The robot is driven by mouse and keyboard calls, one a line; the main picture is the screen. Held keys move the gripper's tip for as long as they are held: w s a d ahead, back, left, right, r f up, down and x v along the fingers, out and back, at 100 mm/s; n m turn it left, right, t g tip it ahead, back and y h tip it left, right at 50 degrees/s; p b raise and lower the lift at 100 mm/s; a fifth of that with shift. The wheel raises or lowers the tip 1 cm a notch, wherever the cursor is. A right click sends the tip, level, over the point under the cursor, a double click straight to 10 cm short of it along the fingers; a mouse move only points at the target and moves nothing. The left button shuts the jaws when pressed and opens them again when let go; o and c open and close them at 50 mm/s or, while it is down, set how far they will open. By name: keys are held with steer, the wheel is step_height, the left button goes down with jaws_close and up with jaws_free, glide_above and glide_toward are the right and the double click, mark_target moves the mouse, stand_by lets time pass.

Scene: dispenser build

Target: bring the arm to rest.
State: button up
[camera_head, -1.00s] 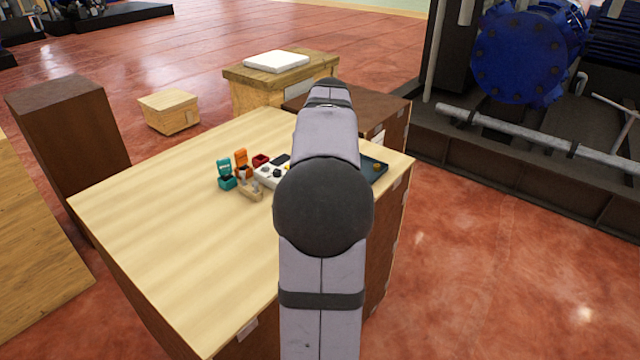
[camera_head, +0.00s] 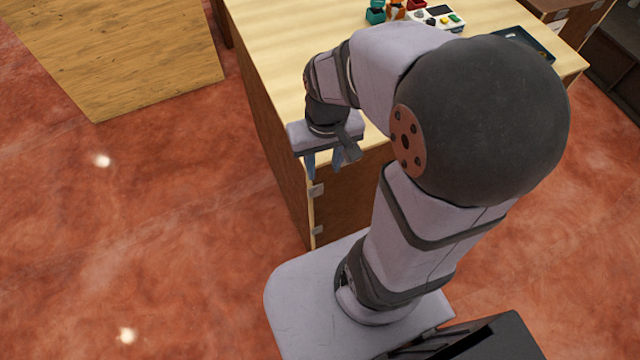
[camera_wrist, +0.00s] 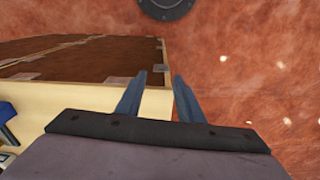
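My gripper (camera_head: 324,166) hangs fingers-down beside the near edge of the light wooden table (camera_head: 275,40). Its two fingers are spread apart with nothing between them. The tops of the dispensers are cut off by the picture's edge.
A dark tray (camera_head: 522,42) lies at the table's right end, partly hidden by my arm. A wooden block (camera_head: 120,60) stands at the upper left. The floor (camera_head: 130,220) left of my base is clear. In the wrist view, a blue thing (camera_wrist: 6,112) shows at the left edge.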

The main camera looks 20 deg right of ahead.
steer(key=shift+n+g, duration=0.3)
steer(key=shift+n, duration=0.2)
steer(key=s, duration=0.1)
steer(key=s+a+f, duration=0.1)
steer(key=s+a, duration=0.1)
steer(key=s, duration=0.1)
steer(key=shift+a+f, duration=0.25)
steer(key=shift+f, duration=0.15)
steer(key=shift+w, duration=0.1)
